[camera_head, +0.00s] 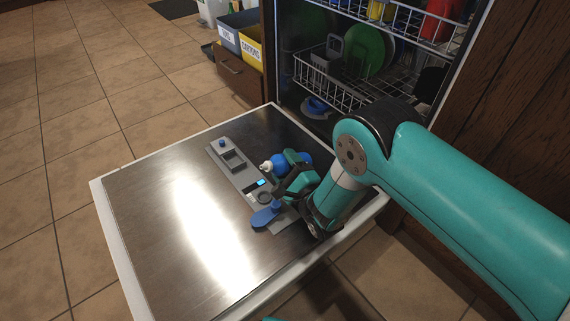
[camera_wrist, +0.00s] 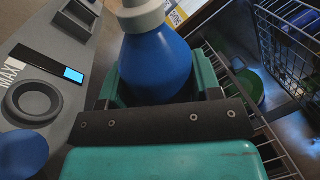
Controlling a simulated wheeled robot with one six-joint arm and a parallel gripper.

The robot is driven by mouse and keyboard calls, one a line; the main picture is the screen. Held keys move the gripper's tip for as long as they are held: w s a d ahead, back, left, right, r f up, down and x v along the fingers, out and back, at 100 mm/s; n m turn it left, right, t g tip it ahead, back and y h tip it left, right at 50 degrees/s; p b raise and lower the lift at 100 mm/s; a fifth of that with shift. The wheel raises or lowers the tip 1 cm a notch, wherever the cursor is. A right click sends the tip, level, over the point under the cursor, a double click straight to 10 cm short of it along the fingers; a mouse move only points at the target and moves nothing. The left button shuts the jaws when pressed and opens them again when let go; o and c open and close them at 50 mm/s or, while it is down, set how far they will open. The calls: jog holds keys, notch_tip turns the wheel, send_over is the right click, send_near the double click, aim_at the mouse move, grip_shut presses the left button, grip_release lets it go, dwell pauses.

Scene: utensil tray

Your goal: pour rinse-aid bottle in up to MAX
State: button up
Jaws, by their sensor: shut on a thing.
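A blue rinse-aid bottle with a white cap (camera_head: 266,166) is held in my gripper (camera_head: 291,175) above the open dishwasher door (camera_head: 150,226). In the wrist view the blue bottle (camera_wrist: 155,62) stands between the green jaws, its white top cut off by the frame edge. The grey dispenser panel (camera_head: 235,170) lies on the door beside the bottle. Its round filler hole (camera_wrist: 33,101) is uncovered. A gauge window (camera_wrist: 45,66) marked MAX shows a short light-blue section at one end. A blue flap (camera_head: 263,216) sits open beside the hole.
The dishwasher racks (camera_head: 335,88) hold a green plate (camera_head: 367,50) and other dishes behind the door. The left part of the door is clear.

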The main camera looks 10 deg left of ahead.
jog(key=shift+f, duration=0.1)
dwell(0.3)
jog(key=shift+w+f+n, duration=0.1)
jog(key=shift+f+n, duration=0.05)
jog(key=shift+n, duration=0.35)
jog(key=shift+d+f+n+b, duration=0.15)
jog(key=shift+f+n+b, duration=0.1)
jog(key=shift+n+b, duration=0.25)
jog(key=shift+w+f, duration=0.1)
jog(key=shift+f, duration=0.05)
dwell(0.5)
jog(key=shift+f+n+y, duration=0.15)
jog(key=shift+n+y, duration=0.25)
jog(key=shift+n, duration=0.1)
jog(key=shift+f+b, duration=0.1)
jog(key=shift+b, duration=0.3)
dwell(0.5)
jog(key=shift+w+d+f+n+g, duration=0.1)
jog(key=shift+f+n+g, duration=0.15)
jog(key=shift+n, duration=0.25)
jog(key=shift+d+f+n+b, duration=0.1)
jog(key=shift+f+n+b, duration=0.15)
jog(key=shift+n+b, duration=0.2)
dwell(3.6)
